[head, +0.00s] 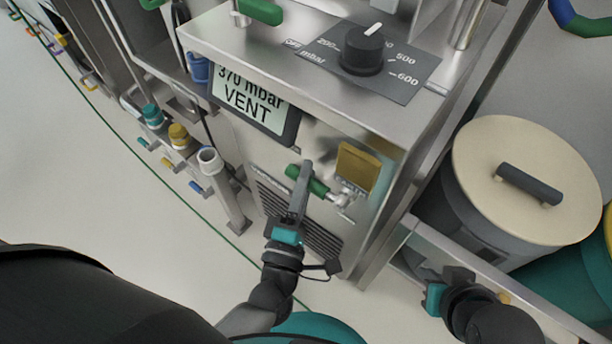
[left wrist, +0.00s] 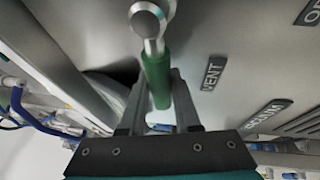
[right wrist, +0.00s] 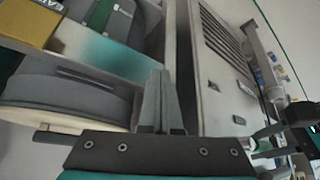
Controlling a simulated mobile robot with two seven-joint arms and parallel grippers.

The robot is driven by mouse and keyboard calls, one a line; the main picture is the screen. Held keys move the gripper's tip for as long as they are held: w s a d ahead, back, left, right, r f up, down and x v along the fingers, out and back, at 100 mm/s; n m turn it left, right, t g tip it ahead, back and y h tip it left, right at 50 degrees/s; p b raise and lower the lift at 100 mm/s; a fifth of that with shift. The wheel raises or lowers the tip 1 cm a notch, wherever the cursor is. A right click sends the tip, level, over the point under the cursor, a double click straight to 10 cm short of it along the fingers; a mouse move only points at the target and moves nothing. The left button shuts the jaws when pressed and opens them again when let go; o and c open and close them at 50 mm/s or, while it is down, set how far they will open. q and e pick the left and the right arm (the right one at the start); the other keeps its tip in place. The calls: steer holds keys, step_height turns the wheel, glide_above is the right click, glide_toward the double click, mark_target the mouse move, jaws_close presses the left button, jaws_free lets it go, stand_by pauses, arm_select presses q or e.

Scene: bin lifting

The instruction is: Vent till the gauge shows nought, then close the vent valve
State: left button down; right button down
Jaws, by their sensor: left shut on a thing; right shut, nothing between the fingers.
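The display (head: 254,103) on the steel cabinet reads "370 mbar" and "VENT". The vent valve's green handle (head: 311,181) sticks out from its metal fitting (head: 345,196) below the display. My left gripper (head: 302,178) is shut on this handle. In the left wrist view the green handle (left wrist: 157,82) lies between the fingers (left wrist: 155,100), beside a "VENT" label (left wrist: 213,73). My right gripper (head: 456,278) is low at the right, away from the valve. In the right wrist view its fingers (right wrist: 161,100) are shut and empty.
A black knob (head: 363,50) with a mbar scale sits on the cabinet top. A lidded drum (head: 530,180) stands at the right, behind a steel rail (head: 440,250). Coloured valves (head: 180,137) line the left.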

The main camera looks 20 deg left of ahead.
steer(key=shift+s, duration=0.1)
